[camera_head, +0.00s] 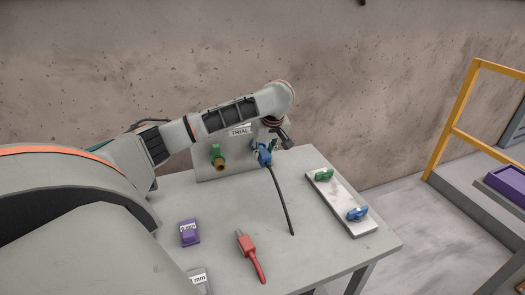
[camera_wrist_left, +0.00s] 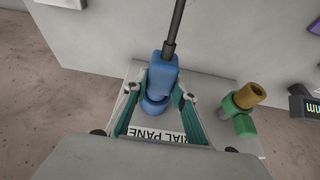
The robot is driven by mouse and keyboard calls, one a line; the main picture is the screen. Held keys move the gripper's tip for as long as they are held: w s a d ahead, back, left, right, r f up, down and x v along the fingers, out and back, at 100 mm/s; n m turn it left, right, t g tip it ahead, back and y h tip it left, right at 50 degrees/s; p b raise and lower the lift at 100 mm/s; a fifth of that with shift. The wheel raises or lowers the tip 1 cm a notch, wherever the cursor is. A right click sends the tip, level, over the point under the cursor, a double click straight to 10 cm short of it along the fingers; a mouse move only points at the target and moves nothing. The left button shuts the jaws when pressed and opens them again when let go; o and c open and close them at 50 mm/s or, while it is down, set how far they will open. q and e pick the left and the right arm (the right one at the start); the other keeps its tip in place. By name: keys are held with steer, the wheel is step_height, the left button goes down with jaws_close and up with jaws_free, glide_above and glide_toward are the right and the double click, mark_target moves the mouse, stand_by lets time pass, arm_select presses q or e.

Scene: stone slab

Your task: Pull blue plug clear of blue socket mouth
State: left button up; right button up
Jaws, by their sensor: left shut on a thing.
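The blue plug (camera_head: 265,158) is at the upright panel (camera_head: 205,170), with a black cable (camera_head: 282,205) running down from it onto the table. My left gripper (camera_head: 263,148) is at the plug, coming from above. In the left wrist view the blue plug (camera_wrist_left: 163,75) is between the two green fingers of my left gripper (camera_wrist_left: 157,97), which is shut on it. A rounded blue part, the blue socket (camera_wrist_left: 152,106), meets the plug's end at the panel. Any gap between them cannot be made out. My right gripper is not in view.
A green fitting with a brass end (camera_head: 217,156) sits left on the panel. A pale strip with green and blue parts (camera_head: 342,205) lies at right. A purple block (camera_head: 189,233), a red tool (camera_head: 250,255) and a grey item marked mm (camera_head: 199,278) are on the table.

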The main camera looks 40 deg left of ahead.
mark_target(267, 162)
arm_select(q)
steer(key=shift+s+d, duration=0.3)
steer(key=shift+d, duration=0.3)
steer(key=shift+s+d, duration=0.3)
steer(key=shift+d, duration=0.3)
steer(key=shift+r, duration=0.1)
steer(key=shift+s+d+r, duration=0.35)
steer(key=shift+d+r, duration=0.35)
steer(key=shift+r, duration=0.05)
steer(key=shift+s+d+r, duration=0.35)
steer(key=shift+d+r, duration=0.3)
steer(key=shift+r, duration=0.05)
